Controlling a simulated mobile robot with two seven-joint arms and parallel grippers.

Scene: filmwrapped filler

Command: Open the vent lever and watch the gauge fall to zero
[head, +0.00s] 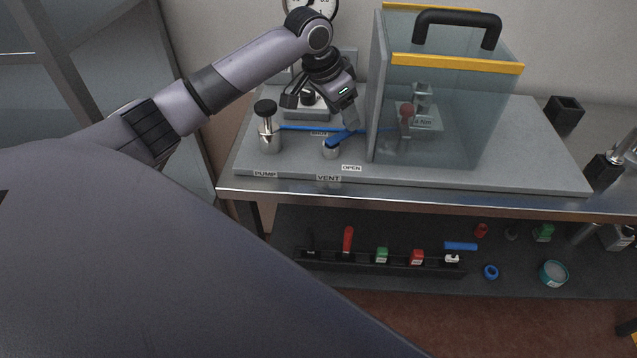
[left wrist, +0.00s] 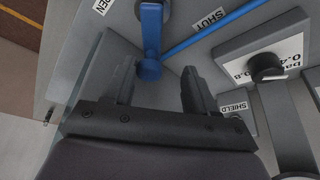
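The blue vent lever (head: 343,137) sits on a round metal valve (head: 331,153) behind the VENT label. In the left wrist view the lever (left wrist: 151,45) points toward the gap between my fingers, between the OPEN label (left wrist: 103,5) and the SHUT label (left wrist: 208,20). My left gripper (head: 350,118) is open, its fingers (left wrist: 160,80) spread around the line of the lever's end; I cannot tell whether they touch it. The round gauge (head: 318,6) is cut off by the top edge and partly behind my arm, so its needle is unreadable. My right gripper is not in view.
A clear shield with yellow edges (head: 455,64) and a black handle (head: 458,17) stands just right of the lever. The pump knob (head: 265,108) is at left. A plate with a black knob (left wrist: 266,66) is close to my fingers. A lower shelf (head: 340,220) holds small parts.

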